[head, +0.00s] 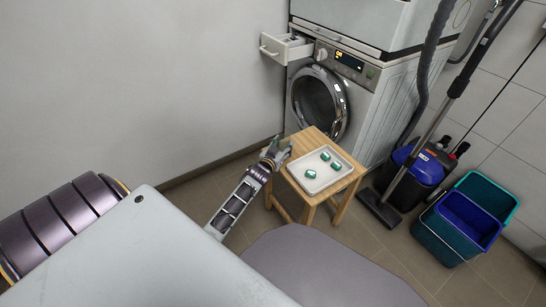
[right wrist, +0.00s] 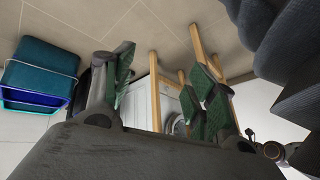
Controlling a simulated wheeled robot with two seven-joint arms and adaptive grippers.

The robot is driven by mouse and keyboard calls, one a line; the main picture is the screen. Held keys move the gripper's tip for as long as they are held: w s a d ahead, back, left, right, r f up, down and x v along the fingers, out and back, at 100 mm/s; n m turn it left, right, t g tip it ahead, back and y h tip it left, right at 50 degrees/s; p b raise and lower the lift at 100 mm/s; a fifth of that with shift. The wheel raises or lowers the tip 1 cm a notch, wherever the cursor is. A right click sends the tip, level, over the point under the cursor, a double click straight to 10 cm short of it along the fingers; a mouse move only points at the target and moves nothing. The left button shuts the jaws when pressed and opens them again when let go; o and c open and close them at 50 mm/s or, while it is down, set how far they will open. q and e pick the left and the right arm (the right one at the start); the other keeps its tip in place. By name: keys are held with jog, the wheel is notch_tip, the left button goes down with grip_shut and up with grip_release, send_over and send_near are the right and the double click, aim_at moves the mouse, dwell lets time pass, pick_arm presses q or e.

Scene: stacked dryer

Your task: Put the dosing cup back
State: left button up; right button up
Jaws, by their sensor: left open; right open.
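I cannot make out a dosing cup for certain in either view. The detergent drawer (head: 287,48) of the washer is pulled out, and its inside is too small to read. A pale tray (head: 326,184) on the wooden stool (head: 305,141) holds 3 small green-and-white pieces (head: 323,166). My left gripper (head: 281,148) is open at the stool's left edge, beside the tray, with nothing visible in it. My right gripper (right wrist: 163,88) shows only in the right wrist view, open and empty, its green-padded fingers apart and away from the tray.
The washer (head: 357,98) with its round door stands behind the stool, a dryer (head: 365,20) stacked on top. The wall (head: 130,80) bounds the left.

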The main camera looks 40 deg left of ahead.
aim_at(282, 147)
pick_arm(q)
jog(key=shift+s+d+f, duration=0.1)
jog(key=shift+s+f, duration=0.15)
jog(key=shift+s, duration=0.2)
jog(key=shift+r+p+v, duration=0.15)
jog(key=shift+p+v, duration=0.25)
jog(key=shift+v, duration=0.55)
jog(key=shift+r+p+v, duration=0.1)
jog(key=shift+p+v, duration=0.3)
jog(key=shift+v, duration=0.5)
jog(key=a+p+v, duration=0.1)
jog(key=p+v, duration=0.1)
jog(key=v, duration=0.5)
jog(key=shift+s+d+r, duration=0.15)
jog(key=shift+s+d, duration=0.05)
jog(key=shift+d, duration=0.15)
pick_arm(e)
notch_tip(282, 147, up, 9)
jog(key=d+g+h, duration=0.1)
jog(key=d, duration=0.1)
jog(key=shift+s+n, duration=0.15)
jog(key=shift+n, duration=0.15)
jog(key=shift+s+f, duration=0.15)
jog(key=shift+f, duration=0.05)
jog(key=shift+d+r, duration=0.1)
jog(key=shift+r, duration=0.05)
